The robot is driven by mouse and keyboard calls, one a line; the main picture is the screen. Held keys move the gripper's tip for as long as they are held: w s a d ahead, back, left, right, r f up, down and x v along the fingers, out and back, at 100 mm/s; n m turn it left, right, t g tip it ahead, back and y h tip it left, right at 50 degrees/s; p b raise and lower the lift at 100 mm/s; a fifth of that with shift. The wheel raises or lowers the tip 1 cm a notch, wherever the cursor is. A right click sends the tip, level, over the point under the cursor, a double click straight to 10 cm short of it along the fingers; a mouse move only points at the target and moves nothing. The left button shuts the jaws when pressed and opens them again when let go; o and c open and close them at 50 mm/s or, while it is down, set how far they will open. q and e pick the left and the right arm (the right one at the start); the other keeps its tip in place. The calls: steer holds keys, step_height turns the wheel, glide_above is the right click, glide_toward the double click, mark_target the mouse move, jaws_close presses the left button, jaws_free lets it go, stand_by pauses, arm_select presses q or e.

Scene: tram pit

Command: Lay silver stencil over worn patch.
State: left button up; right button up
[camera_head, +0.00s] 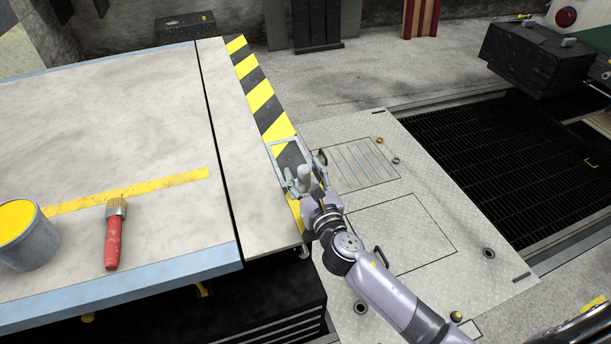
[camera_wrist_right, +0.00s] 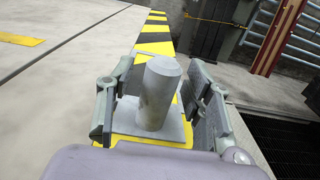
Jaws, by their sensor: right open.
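The silver stencil (camera_head: 283,144) is a thin plate with an upright grey cylindrical handle (camera_head: 304,173). It lies over the near part of the yellow-and-black hazard stripe (camera_head: 262,100), at the edge of the pale surface. My right gripper (camera_head: 305,187) is open, with its fingers on either side of the handle. The right wrist view shows the handle (camera_wrist_right: 159,92) between the spread fingers and the plate (camera_wrist_right: 180,133) beneath it, with yellow stripe around it. No separate worn patch can be made out; the gripper and stencil hide part of the stripe. My left gripper is not in view.
Metal floor plates (camera_head: 405,225) and a dark grating (camera_head: 480,150) lie to the right.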

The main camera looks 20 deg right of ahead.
steer(key=s, duration=1.2)
steer(key=shift+d, duration=0.25)
